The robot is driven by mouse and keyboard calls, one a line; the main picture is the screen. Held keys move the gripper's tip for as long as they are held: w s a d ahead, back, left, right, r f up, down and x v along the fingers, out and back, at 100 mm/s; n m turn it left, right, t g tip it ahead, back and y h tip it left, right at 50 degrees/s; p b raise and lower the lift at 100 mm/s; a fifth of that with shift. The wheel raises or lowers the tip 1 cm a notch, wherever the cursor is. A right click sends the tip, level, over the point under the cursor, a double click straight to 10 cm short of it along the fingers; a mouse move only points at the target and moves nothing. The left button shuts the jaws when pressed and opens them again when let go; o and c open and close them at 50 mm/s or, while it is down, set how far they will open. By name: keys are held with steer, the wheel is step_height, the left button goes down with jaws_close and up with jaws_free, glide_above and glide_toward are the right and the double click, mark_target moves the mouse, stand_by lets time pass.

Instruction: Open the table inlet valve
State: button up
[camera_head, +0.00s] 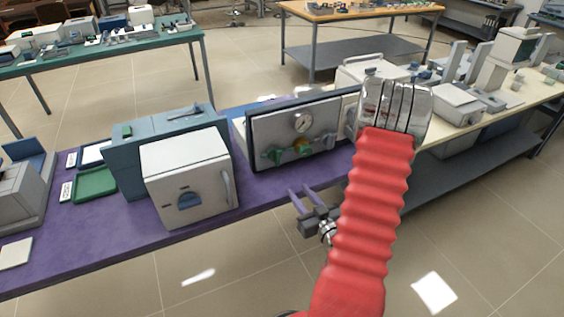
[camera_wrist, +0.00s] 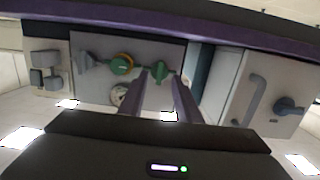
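A grey panel unit (camera_head: 325,122) with a dial gauge (camera_head: 302,122) stands on the purple table. Along its lower front are a green valve handle (camera_head: 275,155), a yellow-and-green valve (camera_head: 301,147) and a grey fitting at the right. I cannot tell by label which is the table inlet valve. In the wrist view the order is reversed: grey fitting (camera_wrist: 85,63), yellow-and-green valve (camera_wrist: 122,64), green handle (camera_wrist: 160,72). My gripper (camera_head: 301,193) is open and empty in front of the panel, apart from it. In the wrist view the fingers (camera_wrist: 161,76) flank the green handle.
A white-fronted furnace box (camera_head: 190,178) with a blue knob and a handle stands left of the panel; it also shows in the wrist view (camera_wrist: 262,95). The purple table's (camera_head: 110,245) front edge lies close to my gripper. The floor in front is clear.

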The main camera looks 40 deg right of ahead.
mark_target(279, 158)
step_height(279, 158, up, 3)
steer(key=shift+w+a+f+t, duration=0.1)
steer(key=shift+a+f+t, duration=0.1)
steer(key=shift+t, duration=0.5)
steer(key=shift+d, duration=0.1)
steer(key=x, duration=1.4)
steer(key=shift+c, duration=0.5)
jaws_close()
